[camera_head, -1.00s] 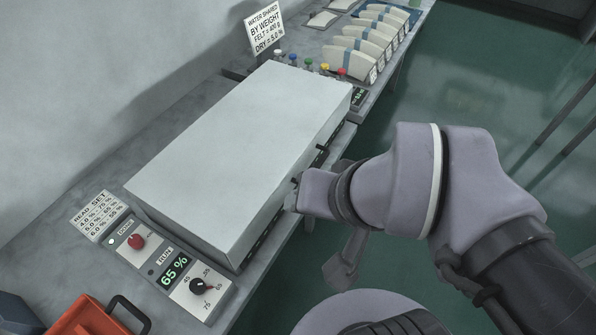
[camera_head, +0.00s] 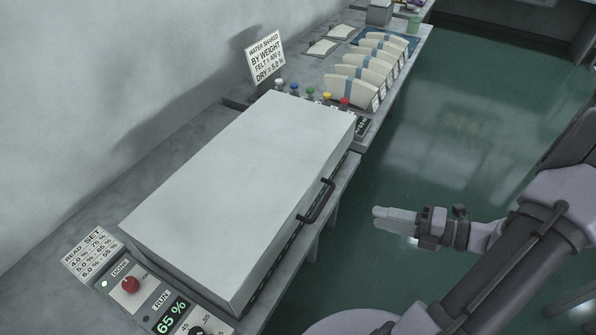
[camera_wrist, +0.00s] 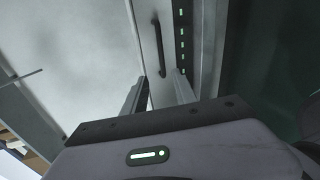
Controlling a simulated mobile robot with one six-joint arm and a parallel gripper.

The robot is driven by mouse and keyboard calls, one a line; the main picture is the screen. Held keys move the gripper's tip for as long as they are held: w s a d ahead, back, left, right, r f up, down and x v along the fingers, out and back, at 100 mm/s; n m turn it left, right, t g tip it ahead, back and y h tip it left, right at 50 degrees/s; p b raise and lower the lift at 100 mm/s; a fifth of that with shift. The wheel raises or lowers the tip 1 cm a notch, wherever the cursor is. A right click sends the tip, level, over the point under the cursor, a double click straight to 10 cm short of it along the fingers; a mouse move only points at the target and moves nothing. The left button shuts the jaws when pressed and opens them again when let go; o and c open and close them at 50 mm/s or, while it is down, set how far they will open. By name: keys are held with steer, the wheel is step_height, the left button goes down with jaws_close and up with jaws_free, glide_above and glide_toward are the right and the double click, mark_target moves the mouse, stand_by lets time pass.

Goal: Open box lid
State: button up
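The box (camera_head: 240,170) is a long pale grey case on the bench, and its flat lid lies closed on it. A dark bar handle (camera_head: 317,200) is on the side of the lid facing the aisle. It also shows in the wrist view as a dark handle (camera_wrist: 159,48) ahead of my fingers. My gripper (camera_head: 392,214) is to the right of the handle, apart from it, over the floor. In the wrist view my gripper (camera_wrist: 160,92) has its two fingers apart with nothing held between them.
A control panel (camera_head: 150,298) with a red knob, a dial and a 65 % display is at the near end. A row of coloured knobs (camera_head: 312,95), a sign (camera_head: 264,52) and white standing pieces (camera_head: 370,65) are beyond the box. Green floor (camera_head: 430,150) lies clear on the right.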

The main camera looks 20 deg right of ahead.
mark_target(323, 200)
steer(key=shift+m+t, duration=0.4)
steer(key=shift+m, duration=0.4)
steer(key=b+x, duration=0.2)
steer(key=x, duration=0.3)
steer(key=b+x, duration=0.2)
steer(key=x, duration=0.4)
steer(key=f+b+x, duration=0.1)
steer(key=x, duration=0.4)
steer(key=shift+w+d+f+b, duration=0.15)
steer(key=shift+w+d+b, duration=0.05)
steer(key=shift+w+b, duration=0.25)
jaws_close()
